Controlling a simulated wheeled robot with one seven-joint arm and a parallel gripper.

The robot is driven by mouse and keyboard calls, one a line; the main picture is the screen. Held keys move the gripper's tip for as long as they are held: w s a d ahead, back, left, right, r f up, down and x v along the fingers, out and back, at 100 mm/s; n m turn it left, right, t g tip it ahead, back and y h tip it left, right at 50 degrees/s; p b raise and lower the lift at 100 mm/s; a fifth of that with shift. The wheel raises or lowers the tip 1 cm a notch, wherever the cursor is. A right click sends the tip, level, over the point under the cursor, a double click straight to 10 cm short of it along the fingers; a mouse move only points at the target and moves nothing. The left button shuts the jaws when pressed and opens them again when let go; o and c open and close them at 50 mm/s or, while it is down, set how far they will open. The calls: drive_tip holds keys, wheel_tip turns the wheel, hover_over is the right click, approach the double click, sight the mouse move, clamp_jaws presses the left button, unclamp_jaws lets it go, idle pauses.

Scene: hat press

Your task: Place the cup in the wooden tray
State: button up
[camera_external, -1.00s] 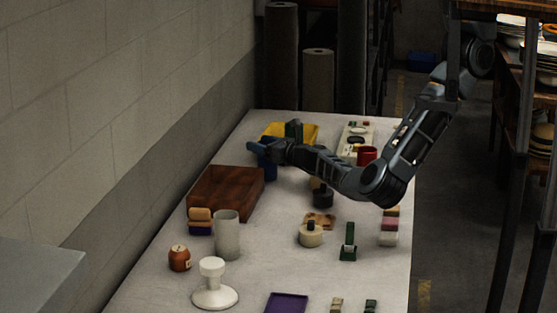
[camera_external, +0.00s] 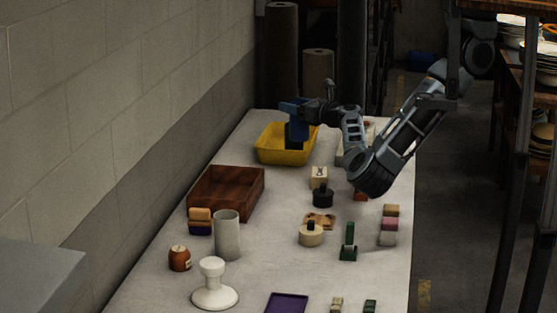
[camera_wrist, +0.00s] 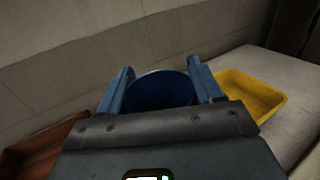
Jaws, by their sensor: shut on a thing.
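A dark blue cup (camera_wrist: 160,90) sits between the two blue fingers of my gripper (camera_wrist: 161,85) in the wrist view, with its round rim showing. The gripper is shut on it. In the external view my gripper (camera_external: 296,122) is raised over the yellow bin, and the cup is hard to tell apart from the fingers there. The wooden tray (camera_external: 222,206) is a brown open box on the left of the table, nearer the camera than my gripper. Its edge also shows at the lower left of the wrist view (camera_wrist: 42,150). Its visible inside looks empty.
The yellow bin (camera_external: 283,157) stands below my gripper, beyond the wooden tray. A grey cylinder (camera_external: 227,236) and stacked sponge-like blocks (camera_external: 200,221) stand near the tray's front. A black round item (camera_external: 323,197) is to its right. The wall runs along the left.

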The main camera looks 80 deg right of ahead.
drive_tip(key=w+a+r+n+t+y, duration=0.1)
drive_tip(key=w+a+r+n+y, duration=0.25)
drive_tip(key=w+a+r, duration=0.35)
drive_tip(key=w+a+f+n+y+b, duration=0.1)
drive_tip(key=w+a+f, duration=0.3)
drive_tip(key=a+f, duration=0.4)
drive_tip(key=w+a+f+n+t+y, duration=0.1)
drive_tip(key=w+a+f+y, duration=0.2)
drive_tip(key=a+f, duration=0.6)
drive_tip(key=shift+w+a+y+b, duration=0.35)
drive_tip(key=shift+w+a, duration=0.95)
drive_tip(key=shift+a, duration=1.7)
drive_tip(key=shift+f, duration=0.15)
drive_tip(key=shift+f, duration=0.15)
drive_tip(key=o, duration=1.4)
